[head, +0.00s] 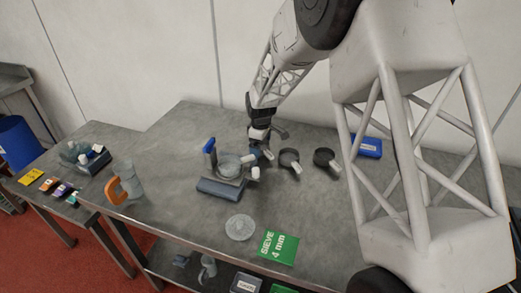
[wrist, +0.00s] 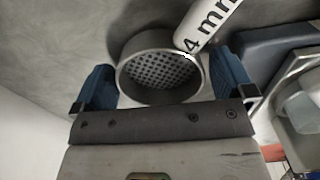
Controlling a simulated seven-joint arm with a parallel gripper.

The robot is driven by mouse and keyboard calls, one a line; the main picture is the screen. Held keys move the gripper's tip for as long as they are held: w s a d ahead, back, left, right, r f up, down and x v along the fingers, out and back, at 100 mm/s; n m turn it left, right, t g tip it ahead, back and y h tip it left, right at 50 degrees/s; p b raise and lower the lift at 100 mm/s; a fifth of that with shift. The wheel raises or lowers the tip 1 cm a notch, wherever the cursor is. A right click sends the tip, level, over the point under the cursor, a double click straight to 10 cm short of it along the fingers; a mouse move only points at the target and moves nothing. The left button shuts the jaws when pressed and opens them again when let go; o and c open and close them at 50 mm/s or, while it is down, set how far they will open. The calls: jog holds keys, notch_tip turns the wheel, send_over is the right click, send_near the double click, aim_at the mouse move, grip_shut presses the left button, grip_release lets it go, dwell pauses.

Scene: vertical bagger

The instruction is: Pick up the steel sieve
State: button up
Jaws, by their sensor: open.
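The steel sieve (wrist: 158,76) is a round grey metal ring with a perforated bottom, seen in the wrist view. Its white handle (wrist: 208,24) reads "4 mm" and points up and to the right. My gripper (wrist: 162,88) is open, with one blue finger on each side of the ring; I cannot tell whether either finger touches it. In the head view my gripper (head: 262,149) is low over the table, right of a grey device (head: 222,187) with a clear bowl, and it mostly hides the sieve.
Two dark round sieves with white handles, a nearer one (head: 289,158) and a farther one (head: 325,157), lie to the right. A blue box (head: 367,147) is behind them. A green card (head: 278,248) reads "SIEVE 4 mm", beside a grey disc (head: 240,227). An orange-handled jug (head: 127,183) stands left.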

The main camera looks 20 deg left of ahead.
jog(key=c, duration=0.8)
jog(key=shift+r, duration=0.15)
jog(key=shift+c, duration=0.2)
notch_tip(320, 180, up, 10)
dwell(0.3)
jog(key=shift+s, duration=0.1)
dwell(0.5)
jog(key=s+a+r, duration=0.2)
jog(key=s, duration=0.6)
jog(key=s+a+r, duration=0.2)
jog(key=s+r, duration=0.1)
jog(key=s, duration=0.5)
jog(key=shift+s+a, duration=0.2)
jog(key=shift+a, duration=0.1)
